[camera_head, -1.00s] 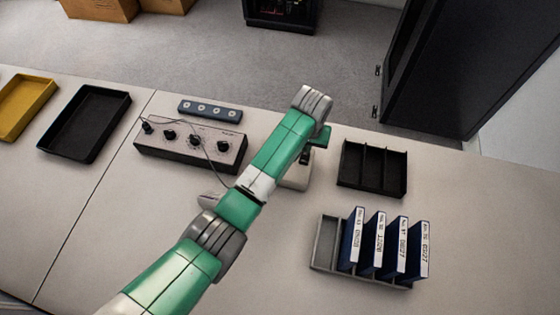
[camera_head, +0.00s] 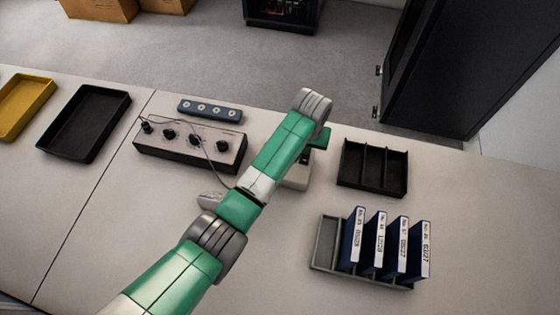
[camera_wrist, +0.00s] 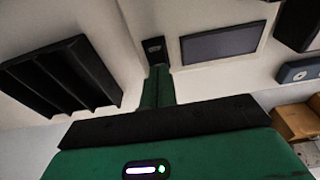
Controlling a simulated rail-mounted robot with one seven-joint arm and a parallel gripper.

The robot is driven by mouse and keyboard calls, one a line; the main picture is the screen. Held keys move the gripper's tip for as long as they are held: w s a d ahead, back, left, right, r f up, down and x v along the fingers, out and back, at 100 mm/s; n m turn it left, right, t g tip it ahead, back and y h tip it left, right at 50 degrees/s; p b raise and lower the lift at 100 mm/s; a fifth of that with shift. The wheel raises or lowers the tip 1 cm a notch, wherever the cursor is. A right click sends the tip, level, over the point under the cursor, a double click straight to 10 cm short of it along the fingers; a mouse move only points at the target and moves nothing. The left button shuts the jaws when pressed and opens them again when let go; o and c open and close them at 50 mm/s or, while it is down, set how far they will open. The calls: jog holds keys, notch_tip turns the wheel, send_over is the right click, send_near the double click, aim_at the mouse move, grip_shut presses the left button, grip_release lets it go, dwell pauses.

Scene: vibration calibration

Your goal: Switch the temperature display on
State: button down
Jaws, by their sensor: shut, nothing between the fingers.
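The temperature display appears to be a pale box with a dark, blank screen (camera_wrist: 222,43) in the wrist view. In the head view, part of the pale box (camera_head: 299,179) shows under my arm, which hides the rest.
A control box with black knobs (camera_head: 190,145) and a cable stands left of my arm, with a blue-grey strip (camera_head: 210,111) behind it. At right are a black divided tray (camera_head: 373,188) and a grey rack (camera_head: 326,245) holding several blue cases (camera_head: 378,240).

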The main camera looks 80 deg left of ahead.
jog(key=shift+f, duration=0.35)
jog(key=shift+r, duration=0.1)
notch_tip(320, 180, up, 7)
jog(key=p, duration=0.7)
jog(key=shift+p, duration=0.35)
